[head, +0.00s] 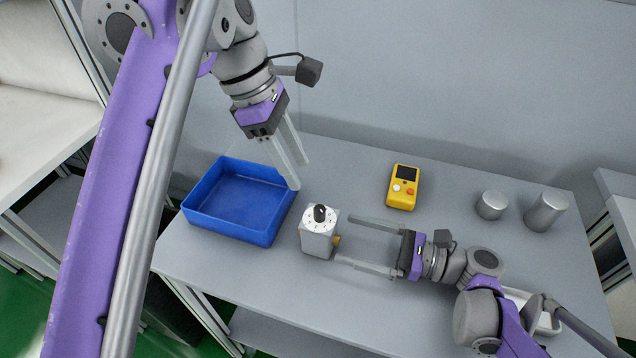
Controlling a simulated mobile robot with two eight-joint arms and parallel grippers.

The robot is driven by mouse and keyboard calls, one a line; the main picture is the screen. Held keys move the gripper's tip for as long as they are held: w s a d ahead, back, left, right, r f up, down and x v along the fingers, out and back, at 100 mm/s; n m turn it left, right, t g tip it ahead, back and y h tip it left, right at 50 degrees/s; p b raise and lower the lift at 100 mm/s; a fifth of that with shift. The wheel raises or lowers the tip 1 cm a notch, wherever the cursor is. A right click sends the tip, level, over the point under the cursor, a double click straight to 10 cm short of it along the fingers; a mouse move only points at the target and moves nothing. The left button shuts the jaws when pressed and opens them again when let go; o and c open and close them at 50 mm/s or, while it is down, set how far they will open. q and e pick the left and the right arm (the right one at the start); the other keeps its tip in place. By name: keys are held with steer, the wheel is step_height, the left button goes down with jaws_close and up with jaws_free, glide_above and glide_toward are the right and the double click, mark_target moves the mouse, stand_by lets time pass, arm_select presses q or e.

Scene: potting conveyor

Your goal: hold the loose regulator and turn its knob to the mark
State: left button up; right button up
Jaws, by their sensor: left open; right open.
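My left gripper (300,175) is open and empty, pointing down above and behind the regulator, near the blue tray's right corner. My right gripper (342,238) is open, lying low and pointing left. Its fingertips are just right of the regulator, one further back and one near its right side; I cannot tell whether they touch.
An empty blue tray (268,232) stands left of the regulator. A yellow handheld meter (402,187) lies behind my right gripper. Two metal cylinders (492,205) (546,211) stand at the back right. A white tray (550,323) is partly hidden by my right arm. The table's front middle is clear.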

steer(key=x, duration=1)
steer(key=shift+w+a, duration=0.1)
steer(key=shift+a, duration=0.1)
jaws_close()
arm_select(q)
steer(key=shift+o, duration=0.6)
steer(key=m+y, duration=0.4)
steer(key=m, duration=0.8)
glide_toward(320, 208)
steer(key=shift+t, duration=0.3)
steer(key=f, duration=0.9)
steer(key=shift+s+f, duration=0.15)
steer(key=shift+s, duration=0.1)
steer(key=shift+c, duration=0.3)
